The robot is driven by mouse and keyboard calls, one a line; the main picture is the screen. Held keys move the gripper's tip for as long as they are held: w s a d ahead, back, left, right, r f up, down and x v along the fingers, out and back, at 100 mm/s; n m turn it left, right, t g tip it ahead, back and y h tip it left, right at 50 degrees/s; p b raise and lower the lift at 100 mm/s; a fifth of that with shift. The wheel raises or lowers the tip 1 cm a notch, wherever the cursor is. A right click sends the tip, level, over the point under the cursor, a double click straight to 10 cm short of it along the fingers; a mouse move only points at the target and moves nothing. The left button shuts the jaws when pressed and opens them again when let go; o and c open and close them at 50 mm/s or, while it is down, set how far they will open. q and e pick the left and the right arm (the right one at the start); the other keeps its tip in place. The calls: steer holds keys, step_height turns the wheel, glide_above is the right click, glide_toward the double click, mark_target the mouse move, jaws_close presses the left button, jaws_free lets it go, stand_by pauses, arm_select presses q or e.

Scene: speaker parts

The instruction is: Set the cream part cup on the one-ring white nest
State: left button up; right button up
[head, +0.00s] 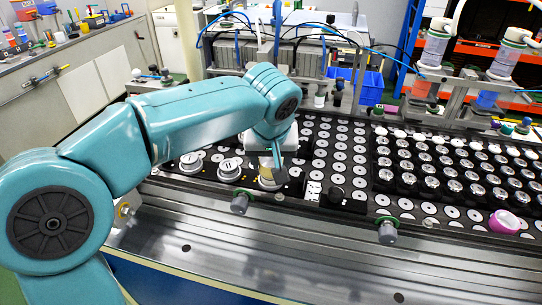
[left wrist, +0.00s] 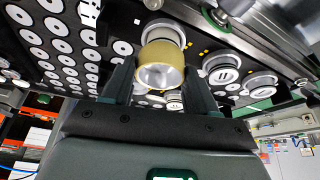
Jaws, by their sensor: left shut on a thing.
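The cream part cup (left wrist: 160,68) sits between the two fingers of my left gripper (left wrist: 160,85) in the left wrist view, its open end facing the camera. In the head view the cup (head: 268,180) is partly hidden behind my left gripper (head: 278,172). A white nest (left wrist: 164,30) shows directly beyond the cup, partly covered by it; I cannot tell its ring marking or whether the cup touches it. Two more round white nests, one (head: 230,167) beside it and one (head: 191,161) farther left, carry dark bar-like marks. My right gripper is not in view.
A black board (head: 320,150) with rows of white discs lies behind and to the right. A pink round part (head: 504,222) lies at the right. The metal bench front (head: 300,250) is clear.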

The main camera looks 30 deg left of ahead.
arm_select(q)
steer(key=shift+a, duration=0.1)
steer(key=shift+f, duration=0.3)
stand_by(0.4)
steer(key=o, duration=1.3)
steer(key=shift+c, duration=0.2)
steer(key=p+v, duration=0.1)
steer(key=v, duration=1.5)
steer(key=shift+s+r+p, duration=0.2)
steer(key=shift+p, duration=0.15)
